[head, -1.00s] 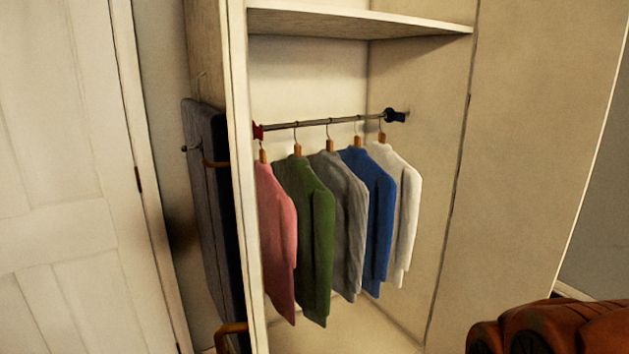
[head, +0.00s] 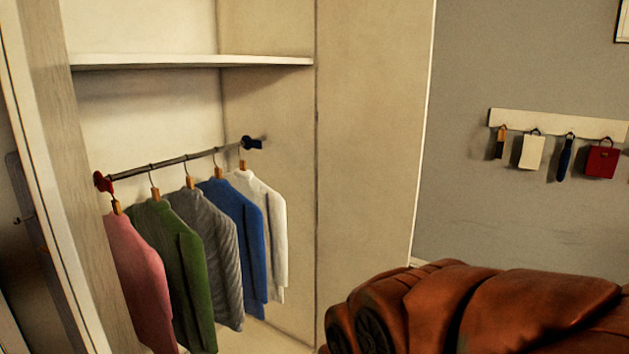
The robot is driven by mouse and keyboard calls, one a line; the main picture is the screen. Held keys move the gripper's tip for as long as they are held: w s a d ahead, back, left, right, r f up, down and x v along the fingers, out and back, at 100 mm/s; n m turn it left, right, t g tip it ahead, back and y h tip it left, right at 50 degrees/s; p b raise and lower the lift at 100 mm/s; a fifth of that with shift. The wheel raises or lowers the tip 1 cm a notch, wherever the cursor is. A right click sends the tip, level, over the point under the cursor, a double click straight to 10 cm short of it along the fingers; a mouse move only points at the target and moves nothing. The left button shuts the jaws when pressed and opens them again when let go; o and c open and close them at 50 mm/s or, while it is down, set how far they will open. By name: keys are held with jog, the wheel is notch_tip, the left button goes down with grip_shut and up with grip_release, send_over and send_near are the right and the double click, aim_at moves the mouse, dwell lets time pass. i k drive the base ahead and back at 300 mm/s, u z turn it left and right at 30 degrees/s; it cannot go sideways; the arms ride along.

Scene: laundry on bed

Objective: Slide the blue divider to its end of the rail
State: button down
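The blue divider (head: 251,143) is a small dark blue piece at the right end of the metal rail (head: 178,160), close to the wardrobe's right wall. A red piece (head: 104,182) sits at the rail's left end. Between them hang a pink shirt (head: 139,280), a green shirt (head: 172,262), a grey shirt (head: 212,255), a blue shirt (head: 240,240) and a white shirt (head: 272,225) on hangers. The white shirt hangs nearest the blue divider. My gripper is not identifiable; only orange-brown arm links of mine show at the lower right.
The open wardrobe has a shelf (head: 190,62) above the rail and a tall right side panel (head: 370,130). A wall hook board (head: 560,124) at the right holds several small items, including a red bag (head: 601,160). Space in front of the shirts looks clear.

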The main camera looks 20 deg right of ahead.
aim_at(253, 143)
jog(key=z, duration=1.95)
jog(key=i, duration=4.05)
jog(key=u, duration=3.95)
jog(key=i, duration=0.5)
jog(key=u, duration=0.05)
